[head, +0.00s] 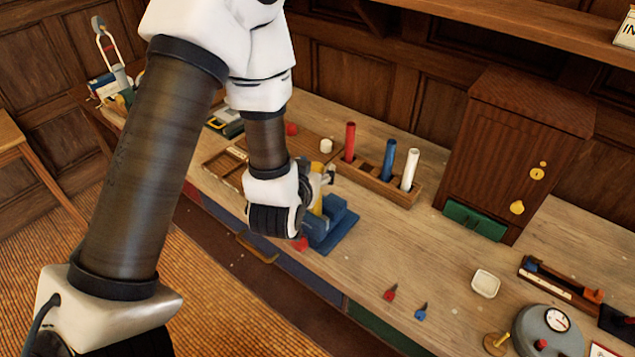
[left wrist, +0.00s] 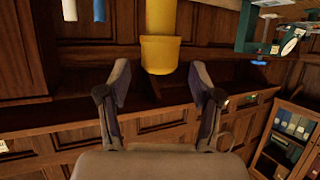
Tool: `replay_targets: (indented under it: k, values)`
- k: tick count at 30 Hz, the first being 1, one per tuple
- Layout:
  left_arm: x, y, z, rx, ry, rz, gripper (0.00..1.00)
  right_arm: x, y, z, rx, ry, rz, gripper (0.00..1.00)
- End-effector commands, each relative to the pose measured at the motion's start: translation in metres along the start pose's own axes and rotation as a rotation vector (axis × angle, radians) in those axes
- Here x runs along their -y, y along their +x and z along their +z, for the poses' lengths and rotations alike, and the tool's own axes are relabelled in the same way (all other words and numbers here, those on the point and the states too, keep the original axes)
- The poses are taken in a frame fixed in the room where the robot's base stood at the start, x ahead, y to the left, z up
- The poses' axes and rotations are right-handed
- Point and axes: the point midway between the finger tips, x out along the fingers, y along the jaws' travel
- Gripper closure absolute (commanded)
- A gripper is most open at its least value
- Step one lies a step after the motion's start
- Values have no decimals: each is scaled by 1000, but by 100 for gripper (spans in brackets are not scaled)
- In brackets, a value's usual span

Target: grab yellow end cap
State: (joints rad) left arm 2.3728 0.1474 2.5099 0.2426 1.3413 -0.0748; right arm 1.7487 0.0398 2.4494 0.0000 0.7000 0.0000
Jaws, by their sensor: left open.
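A yellow end cap (left wrist: 160,54) shows in the left wrist view as a wider collar on the end of a yellow tube (left wrist: 161,16). In the head view the yellow tube (head: 317,204) stands at a blue holder (head: 334,236), largely hidden behind my left wrist. My left gripper (left wrist: 160,78) is open, one finger on either side below the cap in its wrist view. Nothing is between the fingers. In the head view the same gripper (head: 326,177) is beside the tube; its contact with the cap cannot be told. My right gripper is not in view.
A wooden rack (head: 374,184) holds red, blue and white tubes behind the holder. A red cap (head: 291,129) and a white cap (head: 326,146) are on a wooden tray. A wooden cabinet (head: 510,150) stands right. The bench's middle front is fairly clear.

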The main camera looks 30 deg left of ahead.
Motion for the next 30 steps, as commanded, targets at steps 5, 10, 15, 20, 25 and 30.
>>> replay_targets:
  k: [5,10,15,20,25,30]
  values:
    - [-1,13,6,-3,-2,1,36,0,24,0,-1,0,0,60]
    - [-4,38,-2,2,-2,-1,36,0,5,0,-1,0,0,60]
    - [-4,52,1,1,0,1,36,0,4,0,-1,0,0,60]
    - [-4,52,2,1,0,1,39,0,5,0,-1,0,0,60]
    - [-4,52,2,1,0,1,95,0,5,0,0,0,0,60]
    - [-4,52,2,1,0,1,96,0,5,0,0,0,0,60]
